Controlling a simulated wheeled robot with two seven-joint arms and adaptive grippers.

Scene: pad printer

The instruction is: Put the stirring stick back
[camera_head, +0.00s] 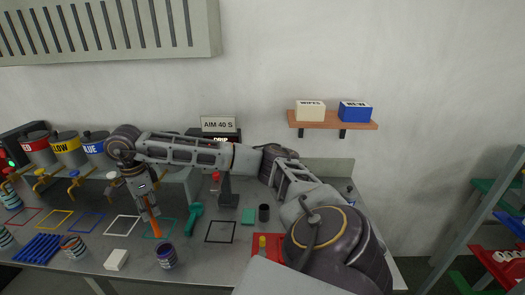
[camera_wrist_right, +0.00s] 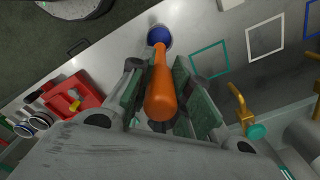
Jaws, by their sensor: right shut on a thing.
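The orange stirring stick (camera_head: 153,229) is held by my right gripper (camera_head: 148,208), which is shut on it and points down over the left part of the bench. In the right wrist view the stick (camera_wrist_right: 162,95) lies between the green-padded fingers (camera_wrist_right: 158,90). Its far end points at a small jar with blue contents (camera_wrist_right: 160,38). In the head view this jar (camera_head: 166,257) stands just below the stick; I cannot tell whether the tip is inside it. My left gripper is not in view.
A white block (camera_head: 117,260), a blue rack (camera_head: 38,248) and another jar (camera_head: 73,247) lie left of the blue jar. Paint containers with taps (camera_head: 68,150) stand behind. A green tool (camera_head: 194,218) and a red tray (camera_head: 265,246) lie to the right.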

